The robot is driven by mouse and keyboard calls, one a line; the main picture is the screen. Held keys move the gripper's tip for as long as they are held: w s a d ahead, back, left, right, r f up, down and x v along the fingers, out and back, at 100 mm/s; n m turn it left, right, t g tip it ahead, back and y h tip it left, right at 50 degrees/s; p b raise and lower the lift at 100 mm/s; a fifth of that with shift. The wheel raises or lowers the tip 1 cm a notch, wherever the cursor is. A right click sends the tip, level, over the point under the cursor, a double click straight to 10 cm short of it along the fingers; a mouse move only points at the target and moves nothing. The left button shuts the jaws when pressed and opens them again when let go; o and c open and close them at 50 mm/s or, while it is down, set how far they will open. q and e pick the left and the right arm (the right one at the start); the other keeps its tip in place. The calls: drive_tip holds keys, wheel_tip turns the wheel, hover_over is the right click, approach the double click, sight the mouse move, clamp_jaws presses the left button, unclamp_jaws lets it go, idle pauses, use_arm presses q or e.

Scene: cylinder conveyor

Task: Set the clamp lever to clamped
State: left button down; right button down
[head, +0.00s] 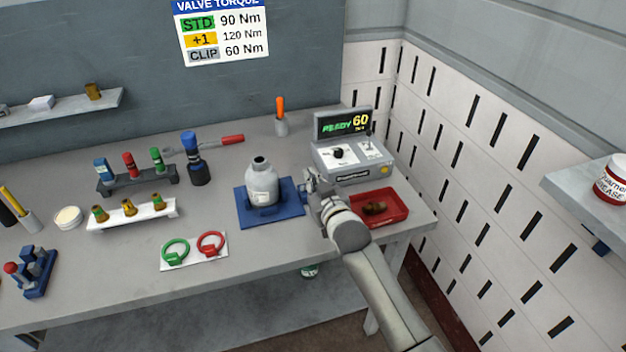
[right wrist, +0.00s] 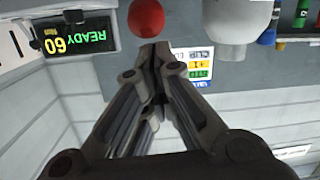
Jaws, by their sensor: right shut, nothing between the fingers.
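The grey cylinder (head: 262,184) stands upright on the blue clamp base (head: 244,219); it also shows upside down in the right wrist view (right wrist: 240,18). A red ball knob (right wrist: 146,18), which looks like the clamp lever's end, is just past my right fingertips in the right wrist view. I cannot tell whether they touch. In the head view that knob and the lever are hidden, apparently behind my right gripper. My right gripper (head: 310,182) is shut and empty, to the right of the cylinder. It also shows in the right wrist view (right wrist: 155,55). My left gripper is not in view.
The torque controller (head: 350,160) reads READY 60 behind my right gripper. A red tray (head: 399,198) lies right of it. Green (head: 175,251) and red (head: 211,244) rings lie in front. A blue fixture with a red knob (head: 35,275) stands far left.

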drive_tip(key=shift+s+d+f, duration=0.1)
drive_tip(key=shift+s+f, duration=0.05)
drive_tip(key=shift+f, duration=0.15)
